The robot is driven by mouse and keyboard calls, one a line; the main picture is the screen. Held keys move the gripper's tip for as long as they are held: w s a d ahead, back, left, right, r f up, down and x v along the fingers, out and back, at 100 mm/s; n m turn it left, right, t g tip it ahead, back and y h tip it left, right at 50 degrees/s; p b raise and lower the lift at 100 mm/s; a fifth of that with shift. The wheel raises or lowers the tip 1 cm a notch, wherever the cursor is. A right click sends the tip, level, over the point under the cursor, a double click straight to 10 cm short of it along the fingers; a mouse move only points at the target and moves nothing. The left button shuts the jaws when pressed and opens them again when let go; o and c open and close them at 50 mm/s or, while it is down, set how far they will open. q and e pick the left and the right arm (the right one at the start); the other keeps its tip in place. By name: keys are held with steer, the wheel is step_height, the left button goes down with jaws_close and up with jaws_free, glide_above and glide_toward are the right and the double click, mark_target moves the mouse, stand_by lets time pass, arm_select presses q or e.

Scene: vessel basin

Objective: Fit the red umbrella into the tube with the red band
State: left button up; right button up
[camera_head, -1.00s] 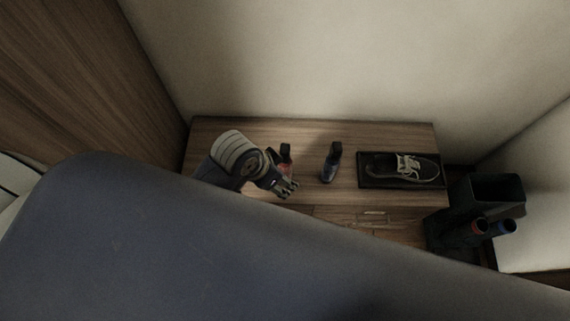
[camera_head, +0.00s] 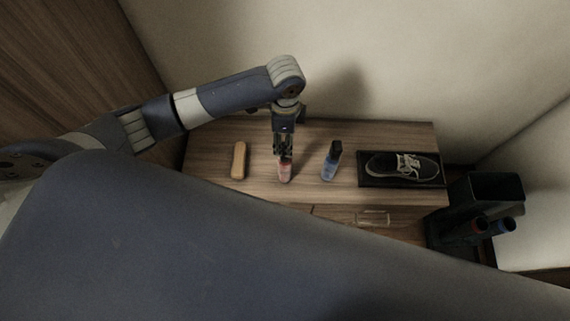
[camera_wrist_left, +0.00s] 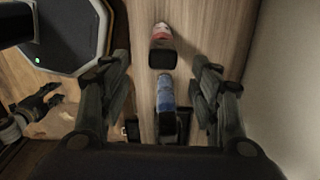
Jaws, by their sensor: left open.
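The red umbrella (camera_head: 285,173), short with a black handle, is on the wooden cabinet top, left of the blue umbrella (camera_head: 330,168). My left gripper (camera_head: 283,155) is directly over the red umbrella and hides its handle in the head view. In the left wrist view the left gripper (camera_wrist_left: 162,63) is open, with the red umbrella (camera_wrist_left: 162,35) and its black handle between and just beyond the fingertips. The tube with the red band (camera_head: 479,226) is at the lower right, beside a blue-banded tube (camera_head: 503,226). My right gripper (camera_wrist_left: 42,103) shows small and dark at the left wrist view's edge.
A tan oblong object (camera_head: 239,160) lies left of the red umbrella. A dark bin (camera_head: 488,188) stands behind the tubes. The wall is close behind the cabinet.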

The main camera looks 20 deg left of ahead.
mark_target(285, 164)
arm_select(q)
steer(key=f, duration=0.9)
steer(key=shift+w+f, duration=0.2)
jaws_close()
